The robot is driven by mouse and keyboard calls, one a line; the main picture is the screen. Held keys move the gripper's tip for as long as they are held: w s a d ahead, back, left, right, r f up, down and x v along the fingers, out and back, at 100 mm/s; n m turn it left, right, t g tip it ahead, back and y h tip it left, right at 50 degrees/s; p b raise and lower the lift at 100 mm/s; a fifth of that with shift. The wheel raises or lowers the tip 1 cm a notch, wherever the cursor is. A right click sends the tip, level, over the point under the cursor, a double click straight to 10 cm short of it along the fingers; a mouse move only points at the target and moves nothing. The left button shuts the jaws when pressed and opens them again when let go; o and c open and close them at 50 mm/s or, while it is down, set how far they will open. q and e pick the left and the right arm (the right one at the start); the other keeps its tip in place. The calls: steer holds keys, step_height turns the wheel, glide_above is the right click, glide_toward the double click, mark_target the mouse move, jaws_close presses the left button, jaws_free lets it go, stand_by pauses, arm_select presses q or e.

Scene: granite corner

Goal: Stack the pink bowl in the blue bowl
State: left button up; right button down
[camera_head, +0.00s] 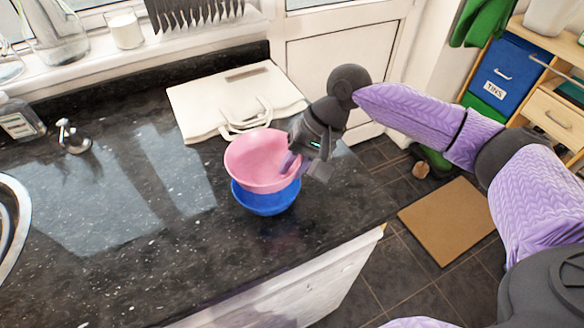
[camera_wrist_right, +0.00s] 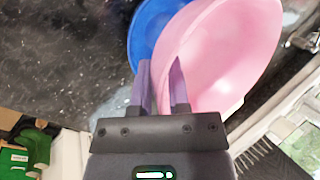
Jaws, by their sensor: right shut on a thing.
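The pink bowl (camera_head: 256,158) is held by its right rim in my right gripper (camera_head: 289,164), which is shut on it. The blue bowl (camera_head: 264,203) sits on the dark counter, and the pink bowl overlaps it from above, hiding much of its inside. In the right wrist view, the gripper fingers (camera_wrist_right: 160,82) pinch the near wall of the pink bowl (camera_wrist_right: 232,55), and part of the blue bowl (camera_wrist_right: 150,28) shows behind it. I cannot tell whether the bowls touch. My left gripper is not in view.
A cream bag (camera_head: 225,95) lies flat on the counter (camera_head: 120,240) behind the bowls. A soap bottle (camera_head: 20,120) and a tap (camera_head: 73,137) stand at the left, near the sink (camera_head: 12,215). The counter left of the bowls is clear; its edge is close on the right.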

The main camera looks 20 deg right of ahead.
steer(key=shift+f+p, duration=0.35)
steer(key=shift+f, duration=0.1)
steer(key=c, duration=0.6)
jaws_free()
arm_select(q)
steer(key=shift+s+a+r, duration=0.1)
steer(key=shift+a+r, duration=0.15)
